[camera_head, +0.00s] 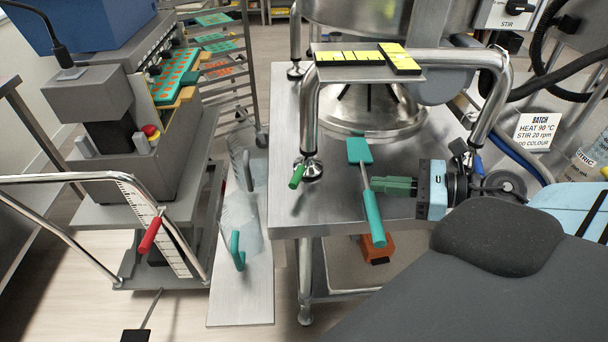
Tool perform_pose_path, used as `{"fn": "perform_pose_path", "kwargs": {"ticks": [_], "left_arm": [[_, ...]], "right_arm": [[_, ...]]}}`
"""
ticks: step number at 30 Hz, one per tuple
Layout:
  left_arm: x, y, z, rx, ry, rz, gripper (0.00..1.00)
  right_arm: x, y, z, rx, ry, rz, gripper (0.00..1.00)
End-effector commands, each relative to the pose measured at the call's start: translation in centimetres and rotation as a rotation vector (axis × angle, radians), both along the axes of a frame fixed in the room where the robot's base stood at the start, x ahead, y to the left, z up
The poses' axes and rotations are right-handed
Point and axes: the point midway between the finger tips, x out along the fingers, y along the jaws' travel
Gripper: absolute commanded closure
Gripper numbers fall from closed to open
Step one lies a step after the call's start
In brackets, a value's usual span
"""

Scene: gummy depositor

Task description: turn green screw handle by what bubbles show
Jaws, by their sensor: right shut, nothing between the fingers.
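The green screw handle (297,176) sticks out at an angle from a metal levelling foot (312,169) near the left front of the steel table. Two yellow levels with black marks, one lying left to right (350,57) and one set across it (400,58), rest on a plate above the tubular frame. Their bubbles are too small to read. My right gripper (388,187) is shut and empty, its green fingers pointing left, to the right of the handle and apart from it. My left gripper is out of view.
A teal spatula (374,218) lies between my right gripper and the handle, its grip over the table's front edge. A round steel vessel (365,110) stands behind. A cart with a red handle (150,235) is at left.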

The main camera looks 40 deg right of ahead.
Motion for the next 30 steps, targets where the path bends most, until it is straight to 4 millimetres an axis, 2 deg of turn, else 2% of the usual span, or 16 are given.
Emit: {"fn": "perform_pose_path", "kwargs": {"ticks": [8,30], "left_arm": [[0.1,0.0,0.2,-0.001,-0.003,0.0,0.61],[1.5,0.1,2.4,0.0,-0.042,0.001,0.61]], "right_arm": [[0.9,0.6,-0.1,0.003,-0.002,0.0,1.0],[8.3,6.0,-1.7,0.002,-0.005,-0.001,1.0]]}}
